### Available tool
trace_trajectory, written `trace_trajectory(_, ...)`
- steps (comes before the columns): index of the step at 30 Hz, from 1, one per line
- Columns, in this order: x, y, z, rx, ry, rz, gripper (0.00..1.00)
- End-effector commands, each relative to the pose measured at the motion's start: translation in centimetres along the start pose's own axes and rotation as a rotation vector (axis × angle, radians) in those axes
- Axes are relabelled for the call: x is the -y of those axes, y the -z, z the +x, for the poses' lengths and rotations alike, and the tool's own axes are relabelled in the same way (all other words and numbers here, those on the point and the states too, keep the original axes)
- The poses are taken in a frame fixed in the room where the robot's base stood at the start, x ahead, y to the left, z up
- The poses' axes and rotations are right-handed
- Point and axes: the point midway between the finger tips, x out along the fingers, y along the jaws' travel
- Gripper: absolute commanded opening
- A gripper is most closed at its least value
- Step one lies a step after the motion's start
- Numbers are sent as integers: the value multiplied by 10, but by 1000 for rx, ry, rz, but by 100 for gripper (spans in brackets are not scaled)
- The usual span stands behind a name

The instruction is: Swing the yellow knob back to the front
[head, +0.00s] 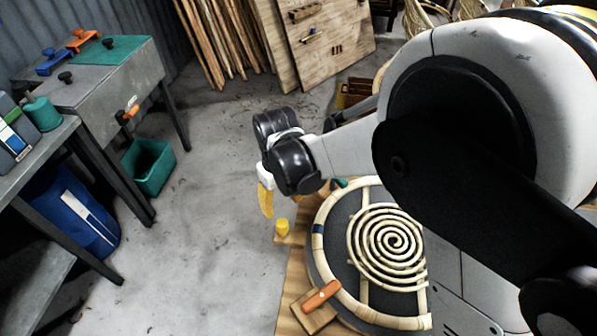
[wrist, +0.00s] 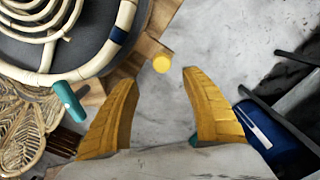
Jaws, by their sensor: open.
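The yellow knob (head: 283,225) is a short round peg on a small wooden piece at the left edge of the wooden table (head: 291,296). In the wrist view the yellow knob (wrist: 161,63) shows just past the fingertips, roughly midway between them. My gripper (head: 265,200) is above and left of the knob in the head view, its yellow fingers pointing down. In the wrist view my gripper (wrist: 158,78) is open and empty, its fingers apart from the knob.
A round rattan frame with a spiral (head: 388,240) lies on a dark disc beside the knob. An orange handle (head: 321,295) is at the front and a teal handle (wrist: 70,101) on another side. Grey floor is clear left of the table; a green bin (head: 150,168) stands farther left.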

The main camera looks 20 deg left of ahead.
Motion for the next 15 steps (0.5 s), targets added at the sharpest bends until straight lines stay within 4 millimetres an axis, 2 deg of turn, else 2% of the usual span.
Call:
trace_trajectory(5,5,2,18,9,2,-13,55)
trace_trajectory(15,4,2,84,8,1,-11,55)
